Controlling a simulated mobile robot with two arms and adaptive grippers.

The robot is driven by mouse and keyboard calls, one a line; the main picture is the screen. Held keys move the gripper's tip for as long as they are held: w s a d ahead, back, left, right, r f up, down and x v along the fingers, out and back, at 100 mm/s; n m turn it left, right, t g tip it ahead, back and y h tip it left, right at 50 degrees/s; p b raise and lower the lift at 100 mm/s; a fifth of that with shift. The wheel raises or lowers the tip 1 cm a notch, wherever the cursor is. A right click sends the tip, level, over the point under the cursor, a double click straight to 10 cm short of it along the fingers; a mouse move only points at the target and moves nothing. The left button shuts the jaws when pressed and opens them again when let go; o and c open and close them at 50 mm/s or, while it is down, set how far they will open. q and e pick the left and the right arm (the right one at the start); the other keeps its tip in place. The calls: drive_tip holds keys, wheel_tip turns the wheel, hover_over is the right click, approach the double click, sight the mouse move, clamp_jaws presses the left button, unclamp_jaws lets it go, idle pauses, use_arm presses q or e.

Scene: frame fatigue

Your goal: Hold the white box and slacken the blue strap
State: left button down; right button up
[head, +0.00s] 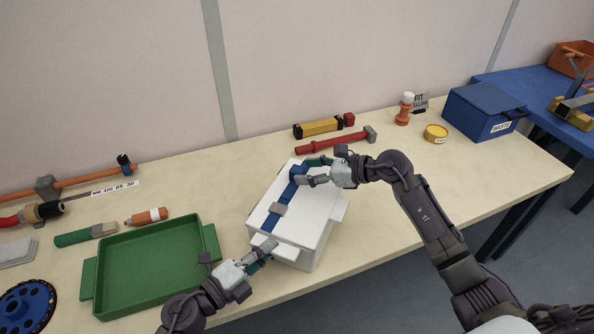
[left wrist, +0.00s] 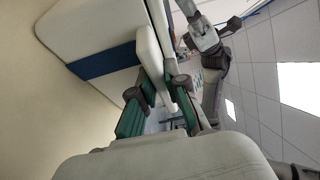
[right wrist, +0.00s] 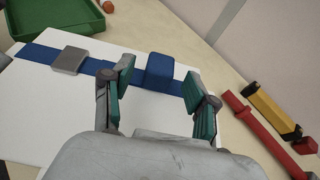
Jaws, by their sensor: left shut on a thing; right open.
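The white box (head: 310,225) stands on the table with a blue strap (head: 272,222) running along its top. A grey buckle (head: 278,209) sits on the strap; the buckle (right wrist: 69,60) also shows in the right wrist view. A raised blue strap piece (right wrist: 159,70) lies between the fingers of my right gripper (right wrist: 158,95). My right gripper (head: 312,171) is open over the far end of the box. My left gripper (head: 261,255) is shut on the near side of the white box, at a white handle-like ledge (left wrist: 152,58). Its fingers (left wrist: 160,105) show on both sides of this ledge.
A green tray (head: 150,268) is left of the box. A red hammer (head: 335,142) and a yellow level (head: 318,127) lie behind it. A blue box (head: 483,111) and a yellow tin (head: 436,133) stand at the right.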

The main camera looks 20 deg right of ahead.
sight(303, 171)
drive_tip(key=shift+x, duration=1.75)
clamp_jaws()
